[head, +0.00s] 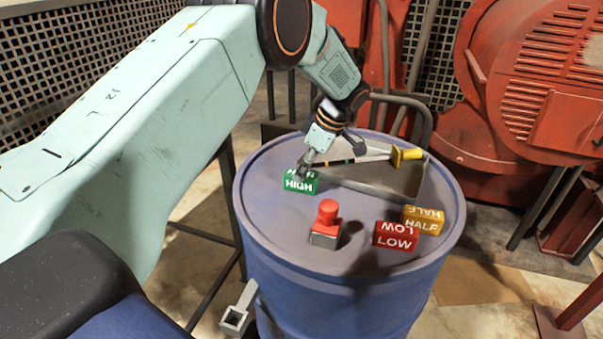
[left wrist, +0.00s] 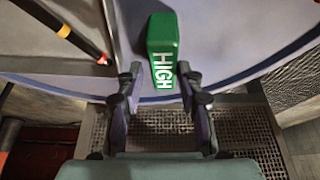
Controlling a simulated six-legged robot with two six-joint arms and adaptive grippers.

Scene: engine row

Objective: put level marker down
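The green HIGH block (head: 299,183) stands on the blue drum's top, toward its back left. My left gripper (head: 307,163) is right at its far side, pointing down. In the left wrist view the green block (left wrist: 163,50) shows between and just beyond the two fingertips (left wrist: 160,82), which are apart, with a gap on both sides. The red LOW block (head: 396,236) and the yellow-orange HALF block (head: 423,220) stand close together at the drum's right front. My right gripper is not in view.
The drum top (head: 270,225) also holds a red knob on a grey base (head: 326,225) near the front. Red machinery (head: 530,90) stands behind at right. The drum's left front is clear.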

